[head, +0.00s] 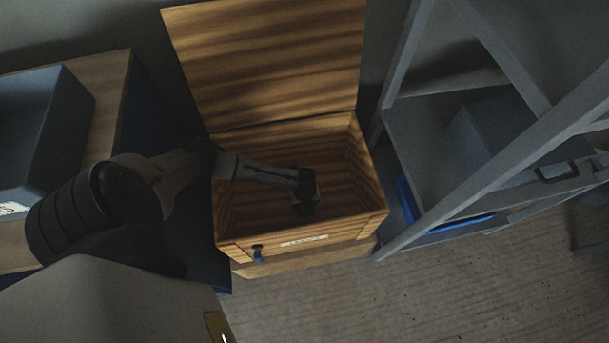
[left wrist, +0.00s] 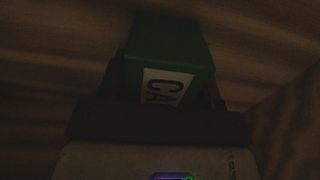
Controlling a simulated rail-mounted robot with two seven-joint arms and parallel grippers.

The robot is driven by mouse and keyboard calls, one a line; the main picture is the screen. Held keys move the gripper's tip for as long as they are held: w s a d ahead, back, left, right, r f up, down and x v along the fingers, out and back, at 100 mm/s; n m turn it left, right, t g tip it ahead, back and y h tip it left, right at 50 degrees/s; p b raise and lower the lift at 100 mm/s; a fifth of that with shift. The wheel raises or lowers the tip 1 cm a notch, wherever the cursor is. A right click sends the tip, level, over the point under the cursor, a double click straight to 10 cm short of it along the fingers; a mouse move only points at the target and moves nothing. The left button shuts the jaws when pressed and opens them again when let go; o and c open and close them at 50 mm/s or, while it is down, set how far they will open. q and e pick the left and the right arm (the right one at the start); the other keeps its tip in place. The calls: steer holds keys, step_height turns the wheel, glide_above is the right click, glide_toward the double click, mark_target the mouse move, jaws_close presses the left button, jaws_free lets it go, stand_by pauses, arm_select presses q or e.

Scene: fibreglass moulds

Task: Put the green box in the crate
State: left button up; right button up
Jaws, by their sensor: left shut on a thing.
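The wooden crate (head: 228,225) stands on the floor in the middle of the head view with its lid (head: 270,60) raised at the back. My left arm reaches in over its left wall, and my left gripper (head: 305,192) is inside the crate opening. In the left wrist view the green box (left wrist: 172,45), with a white label reading "CA", sits between the fingers of my left gripper (left wrist: 168,85), which is shut on it. In the head view the box is mostly hidden by the gripper and too dark to make out. My right gripper is not in view.
A grey shelf rack (head: 450,222) with a blue item (head: 408,198) on its low shelf stands close right of the crate. A bench (head: 105,90) with a dark bin (head: 45,125) is at left. Floor in front is clear.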

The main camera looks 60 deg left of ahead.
arm_select(q)
steer(key=shift+r, duration=0.1)
steer(key=shift+w, duration=0.1)
steer(key=shift+f, duration=0.25)
steer(key=o, duration=1)
steer(key=shift+r, duration=0.1)
steer(key=shift+r+p, duration=0.5)
steer(key=shift+r, duration=0.1)
step_height(320, 180, up, 10)
steer(key=p, duration=1)
steer(key=shift+f, duration=0.1)
steer(key=shift+r+p, duration=0.6)
steer(key=shift+r, duration=0.05)
